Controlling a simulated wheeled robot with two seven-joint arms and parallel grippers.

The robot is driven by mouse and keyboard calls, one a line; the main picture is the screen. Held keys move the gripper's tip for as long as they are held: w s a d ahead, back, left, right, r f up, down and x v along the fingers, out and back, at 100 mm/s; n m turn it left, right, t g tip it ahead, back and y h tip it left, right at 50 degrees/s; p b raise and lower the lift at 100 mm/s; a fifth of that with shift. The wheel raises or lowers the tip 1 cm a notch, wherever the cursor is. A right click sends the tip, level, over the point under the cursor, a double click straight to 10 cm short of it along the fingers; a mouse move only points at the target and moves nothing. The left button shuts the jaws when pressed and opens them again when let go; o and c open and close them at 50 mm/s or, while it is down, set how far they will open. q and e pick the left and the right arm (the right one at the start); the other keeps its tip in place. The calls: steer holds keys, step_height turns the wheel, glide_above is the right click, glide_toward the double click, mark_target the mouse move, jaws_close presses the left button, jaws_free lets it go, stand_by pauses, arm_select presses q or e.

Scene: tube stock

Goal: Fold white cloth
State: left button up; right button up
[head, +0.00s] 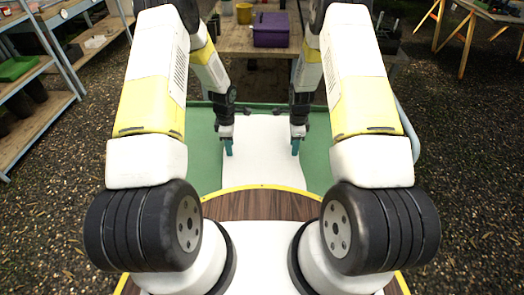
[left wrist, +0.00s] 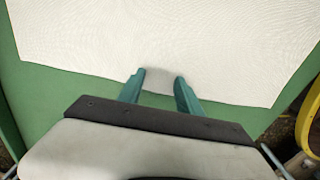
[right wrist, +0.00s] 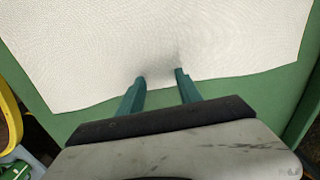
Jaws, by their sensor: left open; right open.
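The white cloth (head: 262,160) lies spread flat on a green surface (head: 207,165) in front of me. My left gripper (head: 229,152) is at the cloth's left edge, pointing down, with its teal fingers apart. In the left wrist view the fingertips (left wrist: 160,78) reach over the edge of the cloth (left wrist: 170,40). My right gripper (head: 295,148) is at the cloth's right edge, also open. In the right wrist view its fingertips (right wrist: 161,76) reach over the opposite edge of the cloth (right wrist: 150,35). I cannot tell whether the fingers touch the cloth.
Metal shelves (head: 35,115) stand at the left. A wooden trestle (head: 467,40) is at the far right. Gravel floor lies on both sides.

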arm_select(q)
steer(key=shift+c, duration=0.5)
arm_select(e)
steer(key=shift+c, duration=0.5)
arm_select(q)
jaws_close()
arm_select(e)
jaws_close()
arm_select(q)
steer(key=shift+p, duration=2.55)
